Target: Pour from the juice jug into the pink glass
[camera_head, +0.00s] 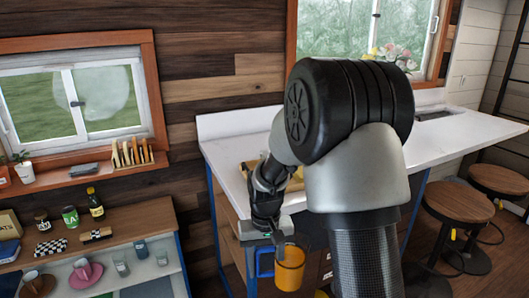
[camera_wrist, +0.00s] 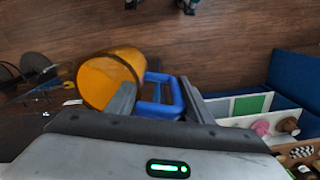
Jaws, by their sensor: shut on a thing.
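The juice jug, with an orange body (camera_head: 290,270) and a blue handle (camera_head: 264,262), hangs in front of the counter in the head view. My gripper (camera_head: 268,232) is shut on the handle from above. In the wrist view the orange jug (camera_wrist: 108,80) is beside the fingers of my gripper (camera_wrist: 158,96), with the blue handle (camera_wrist: 165,108) between them. The jug looks about upright in the head view.
The shelf unit (camera_head: 125,215) at left holds a dark bottle (camera_head: 95,204), a green jar (camera_head: 70,216), a brown cup (camera_head: 38,283) and several clear glasses. The white counter (camera_head: 228,150) is behind my arm. Round stools (camera_head: 458,204) stand at right.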

